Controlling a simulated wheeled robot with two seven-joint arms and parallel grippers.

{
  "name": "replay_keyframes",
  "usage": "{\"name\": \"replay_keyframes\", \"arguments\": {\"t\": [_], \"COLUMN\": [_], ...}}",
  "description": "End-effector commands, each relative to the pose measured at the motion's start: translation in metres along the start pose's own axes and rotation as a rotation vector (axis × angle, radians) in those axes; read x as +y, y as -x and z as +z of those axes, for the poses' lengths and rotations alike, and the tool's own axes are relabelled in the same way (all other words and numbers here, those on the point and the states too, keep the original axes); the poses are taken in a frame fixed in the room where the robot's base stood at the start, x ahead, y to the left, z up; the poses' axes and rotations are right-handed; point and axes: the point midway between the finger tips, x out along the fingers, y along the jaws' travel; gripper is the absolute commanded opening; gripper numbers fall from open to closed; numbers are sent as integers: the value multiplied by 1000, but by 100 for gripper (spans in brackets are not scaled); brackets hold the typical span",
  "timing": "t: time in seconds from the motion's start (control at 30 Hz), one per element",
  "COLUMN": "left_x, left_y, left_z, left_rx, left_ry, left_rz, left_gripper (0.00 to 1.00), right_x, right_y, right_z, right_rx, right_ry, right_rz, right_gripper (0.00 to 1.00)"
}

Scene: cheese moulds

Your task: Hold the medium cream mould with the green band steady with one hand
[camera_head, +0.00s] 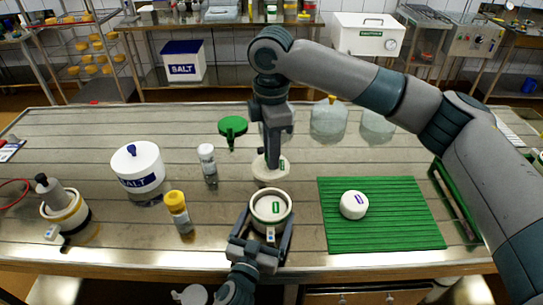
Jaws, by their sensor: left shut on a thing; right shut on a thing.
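The cream mould (257,216) stands on the table at the front centre, with white contents and a green mark showing inside its rim. I cannot make out its band clearly, as my gripper covers part of its side. My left gripper (267,226) is shut on this mould, one finger on each side. My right gripper (272,158) points straight down just behind and above the mould. It is shut on a round cream lid-like piece (264,171) with a small green mark. Whether that piece touches anything below is hard to tell.
A green mat (400,222) with a white round cheese (354,205) lies to the right. A salt pot (138,168), a white-capped jar (207,160) and a yellow-capped bottle (178,211) stand left. Another mould (70,217) is far left. A green object (233,127) lies behind.

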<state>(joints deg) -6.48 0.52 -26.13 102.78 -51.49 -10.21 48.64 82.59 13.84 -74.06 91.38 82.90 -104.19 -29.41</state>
Motion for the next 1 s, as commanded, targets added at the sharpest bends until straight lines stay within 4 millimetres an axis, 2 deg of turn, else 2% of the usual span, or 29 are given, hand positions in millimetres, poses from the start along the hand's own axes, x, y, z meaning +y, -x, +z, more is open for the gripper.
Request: {"name": "replay_keyframes", "arguments": {"t": [0.53,1.0], "left_x": [0,0], "left_y": [0,0], "left_z": [0,0], "left_rx": [0,0], "left_ry": [0,0], "left_rz": [0,0], "left_gripper": [62,62], "right_x": [0,0], "right_y": [26,29], "right_z": [0,0], "right_rx": [0,0], "right_ry": [0,0], "right_rz": [0,0], "right_gripper": [0,0]}}
